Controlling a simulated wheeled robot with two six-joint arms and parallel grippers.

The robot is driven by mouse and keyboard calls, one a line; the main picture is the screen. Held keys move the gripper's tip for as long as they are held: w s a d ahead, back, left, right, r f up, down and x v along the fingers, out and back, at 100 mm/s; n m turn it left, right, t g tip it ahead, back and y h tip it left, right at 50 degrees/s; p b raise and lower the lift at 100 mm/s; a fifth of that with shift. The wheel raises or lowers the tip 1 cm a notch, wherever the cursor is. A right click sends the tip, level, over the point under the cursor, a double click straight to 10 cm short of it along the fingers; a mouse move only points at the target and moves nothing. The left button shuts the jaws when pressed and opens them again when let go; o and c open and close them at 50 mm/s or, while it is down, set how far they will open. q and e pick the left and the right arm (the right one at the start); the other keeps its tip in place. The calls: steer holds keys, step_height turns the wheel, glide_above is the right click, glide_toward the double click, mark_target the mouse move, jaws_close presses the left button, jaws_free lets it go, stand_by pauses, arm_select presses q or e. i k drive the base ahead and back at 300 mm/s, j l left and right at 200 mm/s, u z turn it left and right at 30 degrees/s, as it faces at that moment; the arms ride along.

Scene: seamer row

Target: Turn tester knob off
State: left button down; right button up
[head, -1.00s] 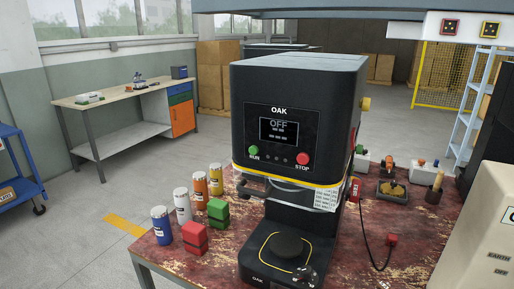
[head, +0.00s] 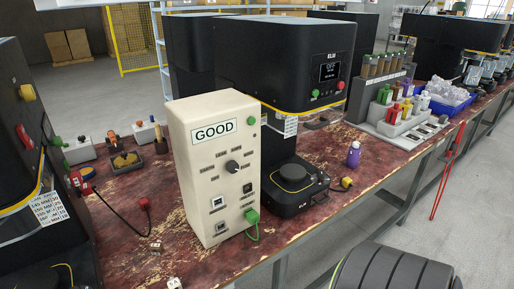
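The tester is a cream box (head: 186,138) standing upright on the worn red bench, left of centre in the head view. I cannot tell which label the knob points at. Lower on the front are small dark switches and a green plug (head: 252,215) with a green cable. Neither of my grippers is in view.
A black seamer (head: 295,70) stands right behind the tester, its base on the bench. Another black machine (head: 22,110) is at the left edge. A red plug (head: 144,203) on a black cable lies left of the tester. A purple bottle (head: 353,154) stands right.

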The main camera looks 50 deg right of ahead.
mark_target(232, 166)
steer(key=z, duration=1.3)
steer(key=k+l, duration=0.1)
steer(key=l, duration=0.3)
steer(key=l+z, duration=0.1)
steer(key=l, duration=0.35)
steer(key=k, duration=0.05)
